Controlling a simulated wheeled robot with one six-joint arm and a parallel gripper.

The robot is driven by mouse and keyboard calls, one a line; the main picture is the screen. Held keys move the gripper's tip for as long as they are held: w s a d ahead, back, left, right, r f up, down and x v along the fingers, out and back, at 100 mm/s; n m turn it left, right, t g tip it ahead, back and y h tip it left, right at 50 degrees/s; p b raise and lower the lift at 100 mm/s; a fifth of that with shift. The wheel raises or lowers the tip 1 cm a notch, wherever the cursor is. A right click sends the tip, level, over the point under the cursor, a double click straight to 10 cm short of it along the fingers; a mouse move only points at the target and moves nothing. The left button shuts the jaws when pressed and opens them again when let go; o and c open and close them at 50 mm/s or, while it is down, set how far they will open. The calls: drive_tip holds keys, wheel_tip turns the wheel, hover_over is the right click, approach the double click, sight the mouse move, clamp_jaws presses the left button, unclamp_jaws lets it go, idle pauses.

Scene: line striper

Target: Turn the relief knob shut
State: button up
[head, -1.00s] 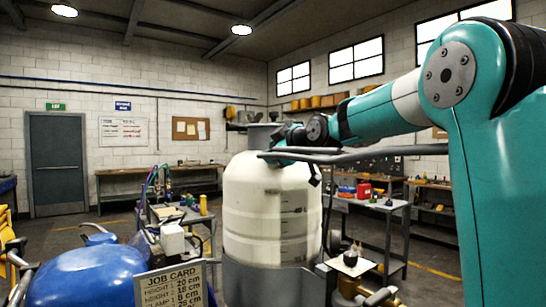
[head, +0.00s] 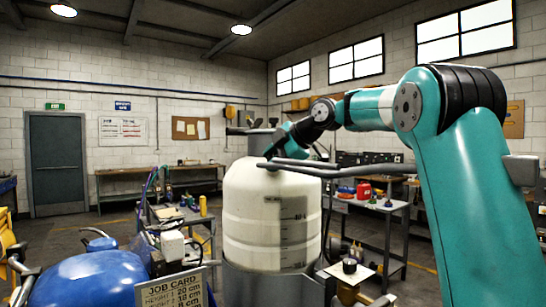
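A small dark knob (head: 349,265) sits on a pale square plate above a brass-coloured fitting at the lower right of the head view. I cannot tell for certain that it is the relief knob, nor how far it is turned. My gripper (head: 270,153) is at the upper middle, angled down and to the left, in front of the top of the white tank (head: 272,215). It is well above and to the left of the dark knob. Its fingers are small and dark against the background, so their opening does not show. I see nothing held in it.
A grey bar (head: 345,170) crosses in front of the tank top. A blue rounded tank (head: 88,283) and a job card sign (head: 172,290) stand at the lower left. A grey cart (head: 385,207) with tools is behind on the right.

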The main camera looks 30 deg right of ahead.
drive_tip(key=shift+f, duration=0.1)
idle(0.4)
drive_tip(key=o, duration=0.9)
drive_tip(key=p+v, duration=0.2)
drive_tip(key=v, duration=1.5)
drive_tip(key=shift+s+d+p, duration=0.15)
drive_tip(key=shift+p, duration=0.15)
